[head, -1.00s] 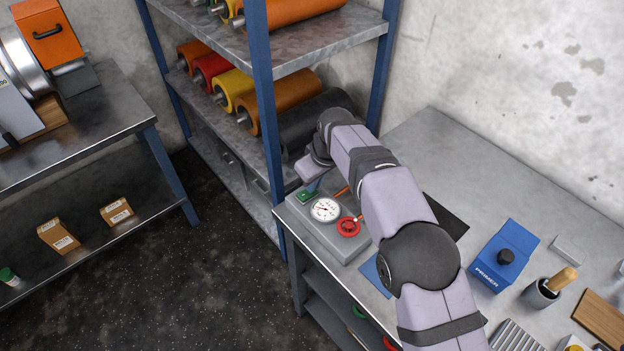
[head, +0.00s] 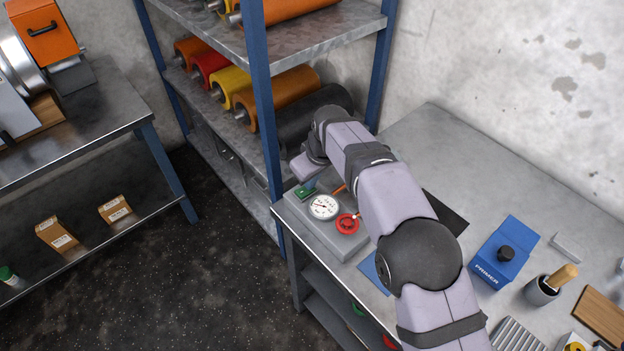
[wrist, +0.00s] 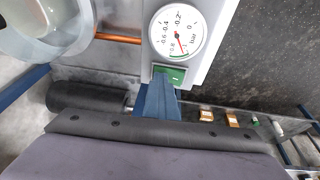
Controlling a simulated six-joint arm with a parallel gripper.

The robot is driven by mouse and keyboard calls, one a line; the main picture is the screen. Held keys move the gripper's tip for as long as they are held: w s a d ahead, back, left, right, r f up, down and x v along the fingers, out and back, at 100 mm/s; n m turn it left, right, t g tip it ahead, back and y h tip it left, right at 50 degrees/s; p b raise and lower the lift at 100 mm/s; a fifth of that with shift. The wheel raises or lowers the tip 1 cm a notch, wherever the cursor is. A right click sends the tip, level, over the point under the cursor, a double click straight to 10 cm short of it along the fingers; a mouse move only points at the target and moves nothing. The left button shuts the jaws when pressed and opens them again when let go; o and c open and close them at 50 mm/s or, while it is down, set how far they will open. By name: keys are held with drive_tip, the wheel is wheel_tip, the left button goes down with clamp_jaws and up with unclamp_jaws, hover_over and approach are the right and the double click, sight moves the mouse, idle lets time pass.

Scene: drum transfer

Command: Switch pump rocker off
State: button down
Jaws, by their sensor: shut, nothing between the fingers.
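The pump rocker is a green switch (head: 305,192) at the left corner of a grey pump box (head: 345,243) on the bench. It also shows in the wrist view as a green plate (wrist: 170,75) below the gauge. My gripper (wrist: 158,90) is shut and empty, its blue fingertips at the near edge of the rocker and hiding part of it. Whether they touch it, and which way it is tipped, I cannot tell. A white vacuum gauge (head: 323,207) sits beside the rocker; it is large in the wrist view (wrist: 177,33).
A red valve wheel (head: 347,224) and a copper pipe (wrist: 118,38) are close by on the box. A rack (head: 262,110) with coloured rollers stands behind my gripper.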

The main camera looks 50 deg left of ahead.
drive_tip(key=shift+s+d+f+p, duration=0.1)
drive_tip(key=shift+s+d+p, duration=0.05)
drive_tip(key=shift+s+p, duration=0.2)
drive_tip(key=r+p, duration=0.1)
drive_tip(key=r, duration=0.1)
drive_tip(key=w+r+p, duration=0.1)
drive_tip(key=p, duration=0.1)
drive_tip(key=shift+r, duration=0.4)
wheel_tip(320, 180, up, 10)
drive_tip(key=w+d+b, duration=0.2)
drive_tip(key=shift+w+d+f, duration=0.15)
drive_tip(key=shift+w+d, duration=0.1)
